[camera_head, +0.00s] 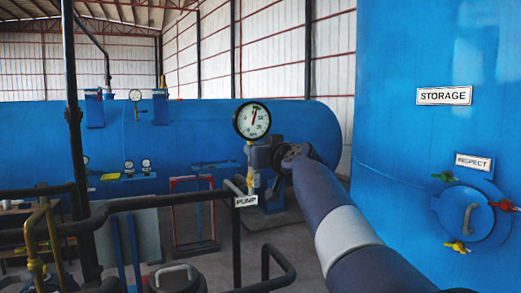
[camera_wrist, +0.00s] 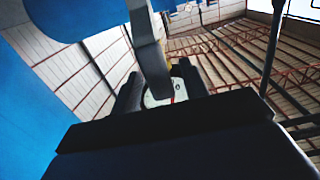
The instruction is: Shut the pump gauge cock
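The pump gauge (camera_head: 252,121), a round white dial with a red needle, stands on a thin brass stem above the white PUMP label (camera_head: 246,201). The brass cock fitting (camera_head: 250,181) is on this stem, partly hidden by my gripper (camera_head: 258,158), which is right beside it. In the wrist view my gripper's dark fingers (camera_wrist: 158,86) are spread apart. A grey bar (camera_wrist: 149,50) runs down between them, with part of the gauge face (camera_wrist: 160,98) behind. I cannot tell whether the fingers touch the bar or how the cock handle is turned.
A dark pipe (camera_head: 130,203) crosses at the left, with an upright post (camera_head: 75,130). A large blue horizontal vessel (camera_head: 190,125) lies behind. The blue STORAGE tank (camera_head: 410,130) stands at the right, with a hatch (camera_head: 470,216) on it.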

